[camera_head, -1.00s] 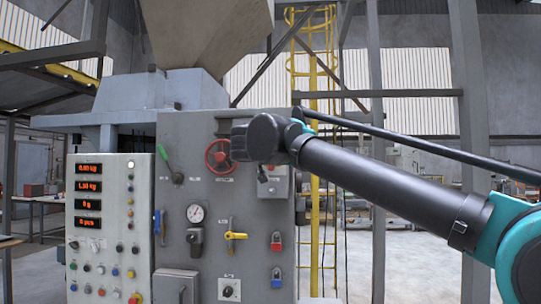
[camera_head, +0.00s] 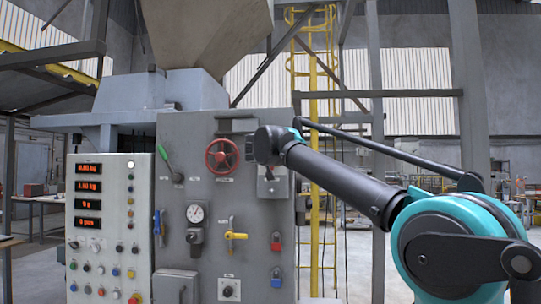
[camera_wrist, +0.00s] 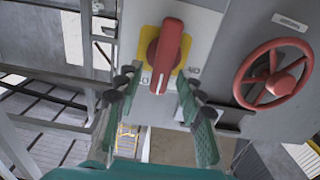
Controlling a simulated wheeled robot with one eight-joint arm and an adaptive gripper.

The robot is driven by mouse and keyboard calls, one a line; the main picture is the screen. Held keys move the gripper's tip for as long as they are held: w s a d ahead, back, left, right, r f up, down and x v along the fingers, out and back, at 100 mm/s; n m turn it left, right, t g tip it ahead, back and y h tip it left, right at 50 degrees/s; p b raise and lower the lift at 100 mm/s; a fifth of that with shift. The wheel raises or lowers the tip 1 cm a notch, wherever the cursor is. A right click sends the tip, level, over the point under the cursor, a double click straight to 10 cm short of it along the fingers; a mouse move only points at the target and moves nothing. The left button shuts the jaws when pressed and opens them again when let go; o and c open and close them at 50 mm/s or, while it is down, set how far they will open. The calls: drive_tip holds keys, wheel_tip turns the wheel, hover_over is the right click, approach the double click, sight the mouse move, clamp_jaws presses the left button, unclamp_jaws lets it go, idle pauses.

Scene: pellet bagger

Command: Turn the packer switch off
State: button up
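A switch with a red handle (camera_wrist: 168,55) on a yellow plate (camera_wrist: 148,38) fills the upper middle of the wrist view. It is mounted on a light grey box (camera_wrist: 203,28). The handle points nearly along the view, slightly tilted. My gripper (camera_wrist: 156,88) is open, with one green finger on each side of the handle's near end; I cannot tell whether they touch it. In the head view my wrist (camera_head: 268,146) covers the upper part of the grey box (camera_head: 275,188), so the red handle is hidden there. No label names the packer switch legibly.
A red handwheel (camera_head: 222,155) sits beside the box and also shows in the wrist view (camera_wrist: 273,75). A display cabinet (camera_head: 108,225) stands left.

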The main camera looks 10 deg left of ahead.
clamp_jaws()
drive_tip(key=shift+n, duration=0.3)
drive_tip(key=shift+a+f+n, duration=0.35)
drive_tip(key=shift+n, duration=2.5)
drive_tip(key=shift+a+f+n, duration=0.35)
drive_tip(key=shift+a+n, duration=0.05)
drive_tip(key=shift+n, duration=2.5)
drive_tip(key=shift+a+f+n, duration=0.35)
drive_tip(key=shift+n, duration=2.5)
